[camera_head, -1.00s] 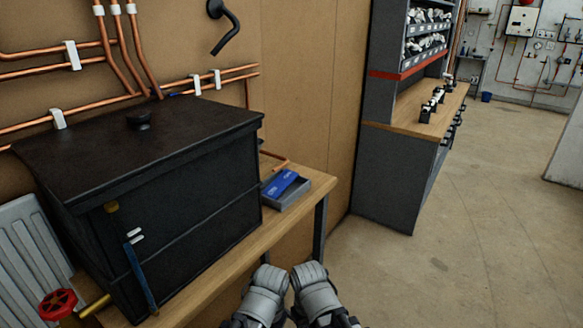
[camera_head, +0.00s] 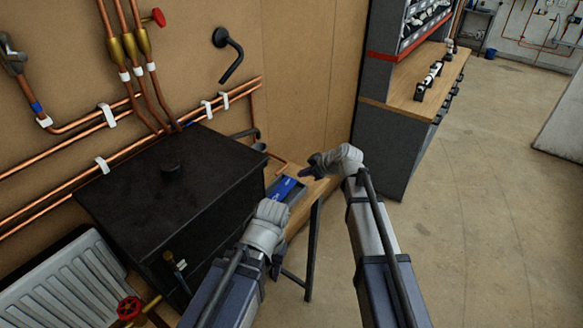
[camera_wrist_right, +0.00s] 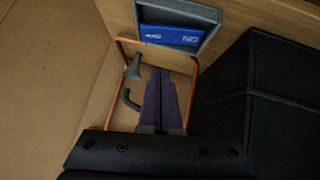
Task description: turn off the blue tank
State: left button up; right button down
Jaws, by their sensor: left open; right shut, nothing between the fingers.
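A large black, lidded tank (camera_head: 130,195) stands on the wooden bench in the head view; I see no tank that is clearly blue. The tank also shows at the right of the right wrist view (camera_wrist_right: 285,90). My left gripper (camera_head: 272,208) is open and empty, in front of the tank's right end. My right gripper (camera_head: 308,168) is shut and empty, right of the tank above the blue box; its dark fingers (camera_wrist_right: 160,95) show in the wrist view.
A grey tray (camera_head: 297,199) with a blue box (camera_head: 284,188) sits at the bench's right end. Copper pipes run along the wall, with a red-handled valve (camera_head: 155,17) above. A white radiator (camera_head: 62,290) and red handwheel (camera_head: 130,308) are lower left. Open floor lies right.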

pick_arm(q)
jog(key=shift+r, duration=0.35)
pick_arm(e)
jog(key=shift+w+d+r, duration=0.2)
jog(key=shift+w+r, duration=0.25)
jog(key=shift+r, duration=0.05)
jog(key=b, duration=0.8)
send_over(286, 182)
jog(key=s+d, duration=0.1)
jog(key=s, duration=0.1)
notch_tip(286, 182, down, 8)
jog(key=shift+s+d, duration=0.15)
jog(key=shift+d+f+b, duration=0.25)
jog(key=shift+f+b, duration=0.65)
jog(key=shift+f, duration=0.1)
jog(key=shift+d+f+b, duration=0.1)
jog(key=shift+f+b, duration=0.4)
pick_arm(q)
notch_tip(286, 182, down, 11)
jog(key=shift+r, duration=0.1)
pick_arm(e)
jog(key=shift+r, duration=0.1)
